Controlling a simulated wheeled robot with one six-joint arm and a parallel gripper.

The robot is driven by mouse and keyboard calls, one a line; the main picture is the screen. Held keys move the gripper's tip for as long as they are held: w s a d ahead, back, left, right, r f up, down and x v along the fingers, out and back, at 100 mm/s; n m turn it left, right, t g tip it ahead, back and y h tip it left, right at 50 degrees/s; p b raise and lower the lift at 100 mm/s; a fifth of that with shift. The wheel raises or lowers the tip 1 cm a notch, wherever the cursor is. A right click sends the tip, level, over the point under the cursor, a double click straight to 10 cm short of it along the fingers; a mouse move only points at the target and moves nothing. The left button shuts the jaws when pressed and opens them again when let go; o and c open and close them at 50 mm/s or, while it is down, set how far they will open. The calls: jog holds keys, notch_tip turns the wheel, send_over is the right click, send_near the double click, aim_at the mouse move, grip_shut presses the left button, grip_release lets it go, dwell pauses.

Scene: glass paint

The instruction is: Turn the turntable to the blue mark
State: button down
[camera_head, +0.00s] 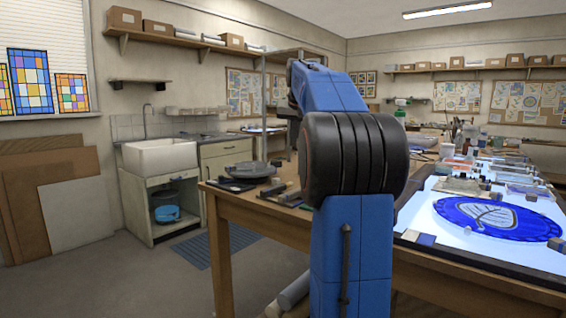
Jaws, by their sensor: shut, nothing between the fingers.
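A low grey round disc (250,169), which looks like the turntable, stands on the left end of the wooden table. A dark flat piece lies at its front left, and small grey blocks are close to its right. I cannot make out a blue mark on it at this size. My blue arm (351,245) with its black joint rises in the middle of the picture, right of the disc, and hides part of the table. My gripper is not visible.
A lit panel (440,205) on the right of the wooden table (232,200) bears a blue round glass piece (498,218) with a leaf drawing. Several bottles and trays crowd the table behind. A white sink (160,155) stands left; the floor before it is mostly open.

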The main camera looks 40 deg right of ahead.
jog(key=w+f+m, duration=0.1)
jog(key=f+m, duration=0.2)
jog(key=w+d+f+m+h, duration=0.1)
jog(key=w+f+m, duration=0.1)
jog(key=f+m, duration=0.1)
jog(key=w+d+f+m, duration=0.1)
jog(key=f+m, duration=0.2)
jog(key=f, duration=0.1)
jog(key=shift+w+d+g, duration=0.1)
jog(key=shift+w+g, duration=0.2)
jog(key=shift+w, duration=0.1)
jog(key=shift+w+d, duration=0.2)
jog(key=shift+w, duration=0.95)
jog(key=shift+w+d, duration=0.15)
jog(key=shift+w, duration=0.7)
